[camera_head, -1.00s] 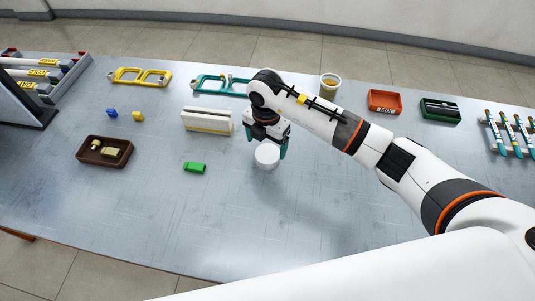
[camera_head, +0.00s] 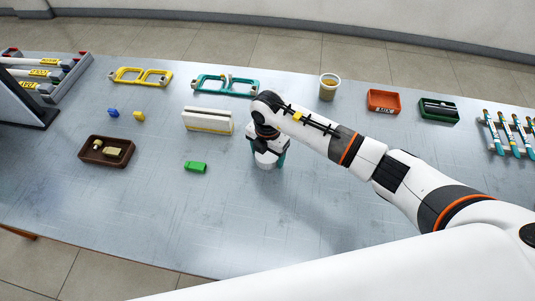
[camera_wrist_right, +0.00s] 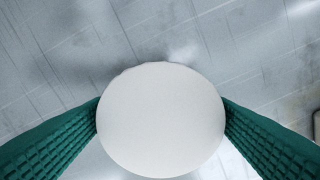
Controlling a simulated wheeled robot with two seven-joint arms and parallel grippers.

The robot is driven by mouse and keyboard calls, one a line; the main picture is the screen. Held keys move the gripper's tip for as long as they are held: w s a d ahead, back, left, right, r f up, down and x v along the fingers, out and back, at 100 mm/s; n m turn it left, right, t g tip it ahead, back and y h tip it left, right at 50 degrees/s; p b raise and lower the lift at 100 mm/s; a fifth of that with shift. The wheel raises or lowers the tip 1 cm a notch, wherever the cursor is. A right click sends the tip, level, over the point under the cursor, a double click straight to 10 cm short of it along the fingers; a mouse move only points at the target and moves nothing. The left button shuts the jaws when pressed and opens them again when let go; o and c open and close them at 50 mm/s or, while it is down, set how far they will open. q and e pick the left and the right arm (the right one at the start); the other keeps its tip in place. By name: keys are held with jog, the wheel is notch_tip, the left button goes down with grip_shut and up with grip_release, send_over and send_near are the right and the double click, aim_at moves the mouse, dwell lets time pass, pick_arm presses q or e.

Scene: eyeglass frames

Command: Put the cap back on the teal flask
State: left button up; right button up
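A white round object with a flat top (camera_head: 265,161) stands on the table near the middle. I cannot tell whether it is a cap or a small pot. My right gripper (camera_head: 267,158) is lowered over it, with one teal finger on each side. In the right wrist view the white disc (camera_wrist_right: 161,120) fills the space between the ribbed green fingers (camera_wrist_right: 161,125); its edges meet both of them, but whether they grip it is unclear. I see no teal flask; the teal thing at the back is an eyeglass frame (camera_head: 224,93). My left gripper is out of view.
A white slotted block (camera_head: 207,121) and a green piece (camera_head: 195,167) lie left of my gripper. A brown tray (camera_head: 84,153) is farther left. A yellow frame (camera_head: 140,83), a cup (camera_head: 328,88), a red bin (camera_head: 384,100) and a green box (camera_head: 439,109) stand behind. The front is clear.

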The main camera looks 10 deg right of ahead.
aim_at(268, 153)
jog(key=c, duration=0.7)
notch_tip(268, 153, up, 10)
jog(key=shift+r+b, duration=0.1)
jog(key=shift+b, duration=0.45)
